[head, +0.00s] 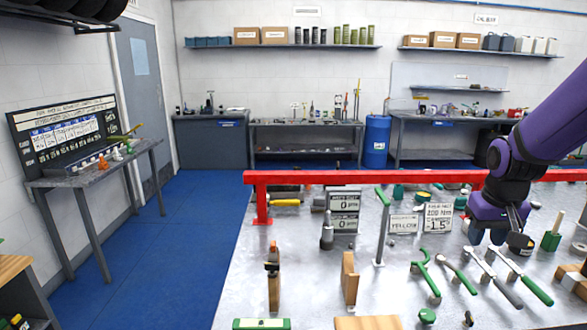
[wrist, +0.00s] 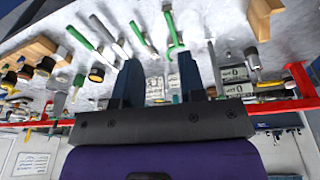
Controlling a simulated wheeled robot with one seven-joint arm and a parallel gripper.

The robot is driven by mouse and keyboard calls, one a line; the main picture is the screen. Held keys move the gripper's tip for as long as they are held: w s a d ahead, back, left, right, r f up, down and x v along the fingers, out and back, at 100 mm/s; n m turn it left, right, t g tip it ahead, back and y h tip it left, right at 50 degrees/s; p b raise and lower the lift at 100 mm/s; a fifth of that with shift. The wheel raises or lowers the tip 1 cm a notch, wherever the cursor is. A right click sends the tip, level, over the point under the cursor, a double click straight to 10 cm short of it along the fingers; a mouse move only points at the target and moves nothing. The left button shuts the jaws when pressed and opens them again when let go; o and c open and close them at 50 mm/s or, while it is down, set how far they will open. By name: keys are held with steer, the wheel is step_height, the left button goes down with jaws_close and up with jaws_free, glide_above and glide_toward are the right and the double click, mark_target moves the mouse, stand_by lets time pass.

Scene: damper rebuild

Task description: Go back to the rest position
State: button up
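My gripper (head: 512,226) hangs from my purple arm over the right part of the metal workbench (head: 310,262). In the wrist view, my gripper's (wrist: 160,70) two dark fingers stand apart with nothing held between them. The bench and its tools show upside down beyond the fingers. In the head view the fingertips are small and partly hidden by the wrist.
A red rail (head: 350,177) runs along the bench's back. Below my gripper lie green-handled wrenches (head: 425,275) and other wrenches (head: 492,280). A green post (head: 382,225), number signs (head: 343,212) and a wooden block (head: 349,278) stand nearby. Blue floor (head: 190,240) is clear at left.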

steer(key=s+a+r+t, duration=0.1)
steer(key=s+a+r, duration=0.3)
steer(key=s, duration=0.5)
steer(key=s+a+r+n+t, duration=0.1)
steer(key=s+a+r+t, duration=0.1)
steer(key=s+a+r, duration=0.3)
steer(key=s+r, duration=0.4)
steer(key=s, duration=0.1)
steer(key=shift+s+a+r+n+y, duration=0.2)
steer(key=shift+s+a+n+y, duration=0.1)
steer(key=shift+y, duration=0.1)
